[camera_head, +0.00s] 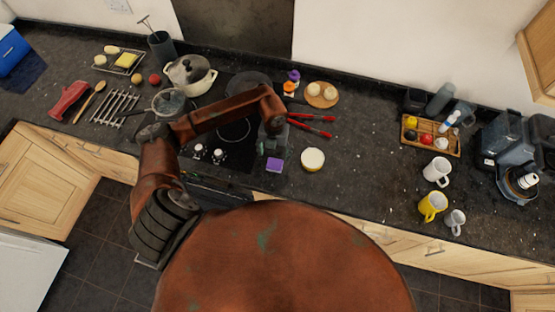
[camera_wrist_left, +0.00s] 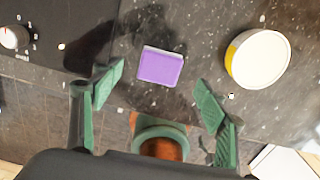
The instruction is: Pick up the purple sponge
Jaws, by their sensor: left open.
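The purple sponge (camera_head: 274,165) lies flat on the dark granite counter, near its front edge and right of the stove. In the left wrist view the sponge (camera_wrist_left: 160,66) shows whole, ahead of and between the spread fingers. My left gripper (camera_head: 268,149) points down just behind the sponge in the head view. In the left wrist view my left gripper (camera_wrist_left: 158,92) is open and empty, with its green fingers apart and not touching the sponge. My right gripper is not seen in either view.
A round white-lidded tub (camera_head: 312,159) stands right of the sponge; it also shows in the left wrist view (camera_wrist_left: 258,58). Red-handled tongs (camera_head: 312,125) lie behind. The stove (camera_head: 215,150) with its knobs is to the left. Counter right of the tub is clear up to the mugs (camera_head: 432,206).

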